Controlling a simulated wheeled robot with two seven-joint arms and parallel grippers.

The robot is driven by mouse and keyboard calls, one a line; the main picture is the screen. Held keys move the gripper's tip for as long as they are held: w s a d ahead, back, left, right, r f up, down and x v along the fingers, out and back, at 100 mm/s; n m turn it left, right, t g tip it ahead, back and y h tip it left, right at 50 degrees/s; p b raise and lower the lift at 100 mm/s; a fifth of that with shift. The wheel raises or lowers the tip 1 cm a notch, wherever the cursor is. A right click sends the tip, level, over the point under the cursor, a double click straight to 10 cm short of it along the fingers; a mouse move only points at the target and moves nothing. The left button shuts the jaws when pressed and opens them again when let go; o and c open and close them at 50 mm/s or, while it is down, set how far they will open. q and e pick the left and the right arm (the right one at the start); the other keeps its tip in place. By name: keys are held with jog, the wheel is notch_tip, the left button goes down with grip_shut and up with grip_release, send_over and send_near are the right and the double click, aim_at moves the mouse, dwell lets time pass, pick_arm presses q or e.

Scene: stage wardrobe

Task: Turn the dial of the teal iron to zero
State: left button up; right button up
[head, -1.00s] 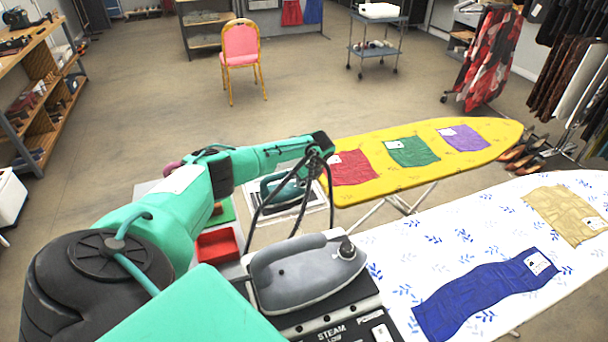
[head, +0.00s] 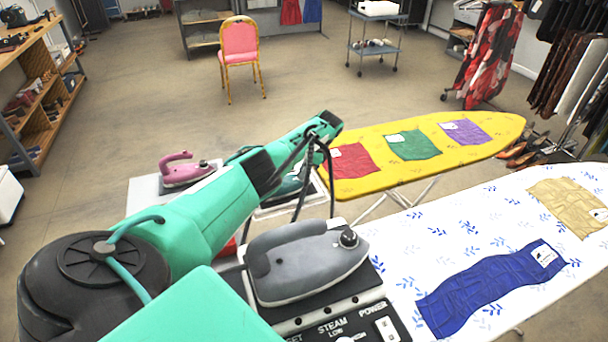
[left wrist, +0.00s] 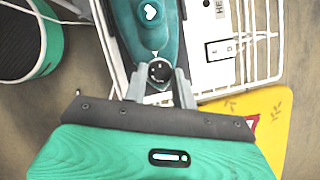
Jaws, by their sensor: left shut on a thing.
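The teal iron (left wrist: 150,25) lies on a white wire rack (left wrist: 228,80) in the left wrist view. Its small dark round dial (left wrist: 159,71) has a white pointer mark beside it. My left gripper (left wrist: 159,82) has one grey finger on each side of the dial and is shut on it. In the head view the teal iron (head: 288,187) shows only in part behind my left arm, and the fingers are hard to make out there. My right gripper is in no view.
A grey iron (head: 305,265) stands close in front on a black steam station (head: 345,325). A pink iron (head: 180,172) is to the left of my arm. A yellow ironing board (head: 365,187) and a white one (head: 410,250) extend right, with cloths on them.

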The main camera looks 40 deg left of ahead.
pick_arm(q)
jog(key=shift+w+n+g+h+b, duration=0.1)
jog(key=shift+n+g+h+b, duration=0.2)
jog(key=shift+n+b, duration=0.65)
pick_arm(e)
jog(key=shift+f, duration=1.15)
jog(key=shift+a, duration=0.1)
pick_arm(q)
jog(key=o, duration=1)
jog(key=b+v, duration=0.2)
jog(key=v, duration=1.2)
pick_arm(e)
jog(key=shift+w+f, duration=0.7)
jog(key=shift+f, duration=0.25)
pick_arm(q)
jog(key=shift+f, duration=0.1)
